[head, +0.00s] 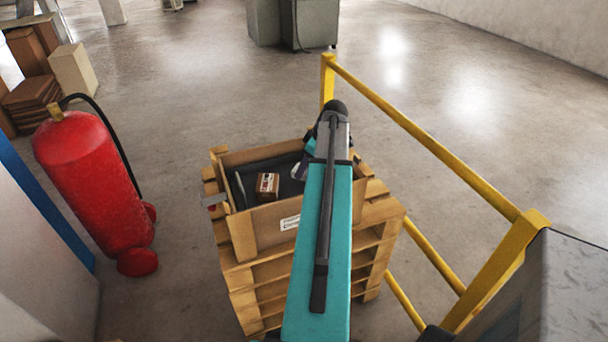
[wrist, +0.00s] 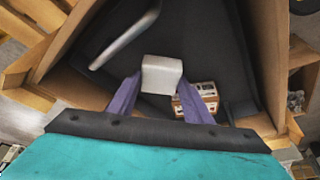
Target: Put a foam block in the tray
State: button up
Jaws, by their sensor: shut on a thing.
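My gripper (wrist: 160,84) has its two purple fingers closed on a white foam block (wrist: 162,73) in the wrist view. Under the block is a dark surface (wrist: 215,50) inside a wooden-sided box, perhaps the tray; the block's height above it is hard to tell. In the head view the dark surface (head: 289,185) shows inside the open box (head: 262,226). My teal arm hides most of the gripper and the block there.
A small brown-and-white carton (head: 267,186) lies inside the box, close to my right finger in the wrist view (wrist: 197,98). A pale bar (wrist: 125,40) lies at the upper left. The box stands on stacked pallets (head: 262,285), with a yellow railing (head: 430,140) right and a red extinguisher (head: 92,185) left.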

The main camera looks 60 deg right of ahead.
aim_at(305, 173)
jog(key=shift+f+p, duration=0.45)
jog(key=shift+f, duration=1.4)
jog(key=shift+f, duration=0.1)
jog(key=o, duration=1)
jog(key=shift+r, duration=0.2)
jog(key=b+v, duration=0.2)
jog(key=v, duration=1)
